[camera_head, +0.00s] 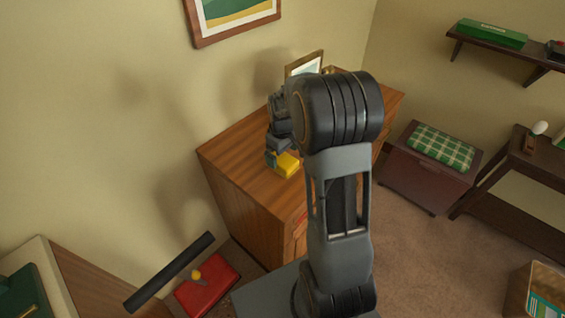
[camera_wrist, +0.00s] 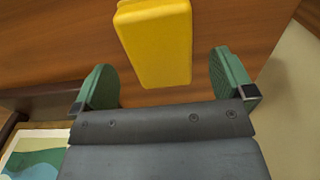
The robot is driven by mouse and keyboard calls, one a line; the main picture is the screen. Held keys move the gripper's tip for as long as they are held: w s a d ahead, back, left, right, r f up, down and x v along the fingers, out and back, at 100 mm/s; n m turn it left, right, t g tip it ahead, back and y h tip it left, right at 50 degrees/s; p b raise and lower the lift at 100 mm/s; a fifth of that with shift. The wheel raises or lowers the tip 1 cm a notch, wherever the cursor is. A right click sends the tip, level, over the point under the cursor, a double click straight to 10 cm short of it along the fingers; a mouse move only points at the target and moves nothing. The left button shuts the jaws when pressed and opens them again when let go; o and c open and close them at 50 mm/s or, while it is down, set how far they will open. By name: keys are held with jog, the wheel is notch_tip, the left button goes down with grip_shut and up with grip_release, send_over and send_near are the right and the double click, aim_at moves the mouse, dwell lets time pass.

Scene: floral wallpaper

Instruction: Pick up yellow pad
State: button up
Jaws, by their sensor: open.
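The yellow pad (camera_head: 287,165) lies on top of the wooden cabinet (camera_head: 232,150) in the head view, close beside my gripper (camera_head: 271,158). In the wrist view the yellow pad (camera_wrist: 158,42) is a rounded block at the top centre on the brown wood. My gripper (camera_wrist: 167,84) has its two green fingers spread apart, one on each side below the pad. The lower end of the pad reaches near the gap between the fingertips. Nothing is held. My arm hides part of the cabinet top in the head view.
A framed picture (camera_head: 304,65) stands at the back of the cabinet top. A red box (camera_head: 207,284) with a small yellow item sits low at the left. A dark chest with a green checked cushion (camera_head: 442,146) stands right of the cabinet. Carpet (camera_head: 440,260) is clear at right.

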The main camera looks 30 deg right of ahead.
aim_at(282, 158)
jog(key=shift+f, duration=1.5)
jog(key=shift+c, duration=0.5)
jog(key=c, duration=1)
jog(key=shift+r, duration=0.15)
